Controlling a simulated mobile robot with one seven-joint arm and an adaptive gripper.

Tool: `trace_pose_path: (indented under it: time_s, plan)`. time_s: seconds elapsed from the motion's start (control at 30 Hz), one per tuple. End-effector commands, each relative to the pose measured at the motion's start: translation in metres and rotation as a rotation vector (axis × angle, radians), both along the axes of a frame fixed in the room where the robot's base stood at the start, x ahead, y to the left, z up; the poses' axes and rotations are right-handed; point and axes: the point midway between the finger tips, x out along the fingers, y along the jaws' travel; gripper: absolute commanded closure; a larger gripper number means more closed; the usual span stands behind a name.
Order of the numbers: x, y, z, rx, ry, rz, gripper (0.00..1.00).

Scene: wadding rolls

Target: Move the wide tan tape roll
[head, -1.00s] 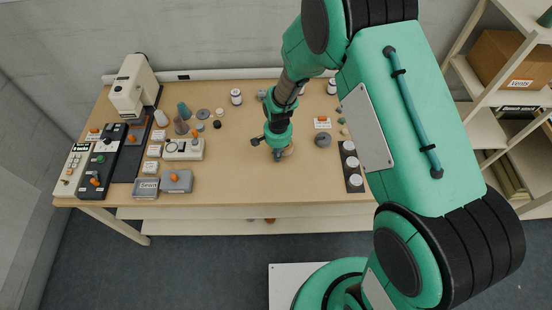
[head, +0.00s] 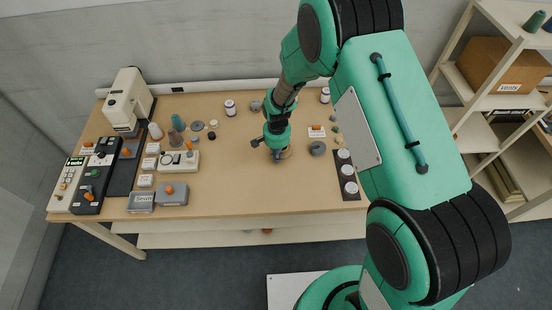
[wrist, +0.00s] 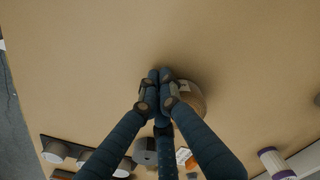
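The tan tape roll (wrist: 190,98) lies on the table, partly hidden behind my fingers in the wrist view. In the head view a small part of it (head: 288,153) shows just right of my fingertips. My gripper (wrist: 160,78) points down, its fingertips drawn together low over the table at the roll's left side. In the head view my gripper (head: 277,157) is near the middle of the table. The fingers overlap the roll in the wrist view; I cannot tell whether they touch or grip it.
A grey roll (head: 317,148) and a dark strip with pale discs (head: 348,172) are to the right. White jars (head: 230,108) stand behind. Small machines and grey bins (head: 172,193) fill the left side. The table front (head: 250,205) is clear.

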Motion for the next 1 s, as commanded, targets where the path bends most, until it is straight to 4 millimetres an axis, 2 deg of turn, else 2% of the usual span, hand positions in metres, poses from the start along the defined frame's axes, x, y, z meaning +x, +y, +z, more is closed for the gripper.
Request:
trace_pose_path:
  time_s: [0.27,0.57,1.0]
  plan:
    - [-0.005,0.003,0.000,0.000,0.000,0.001,1.00]
    - [-0.036,0.017,0.001,0.000,0.001,0.003,1.00]
    - [-0.036,0.017,0.076,0.000,-0.001,0.000,1.00]
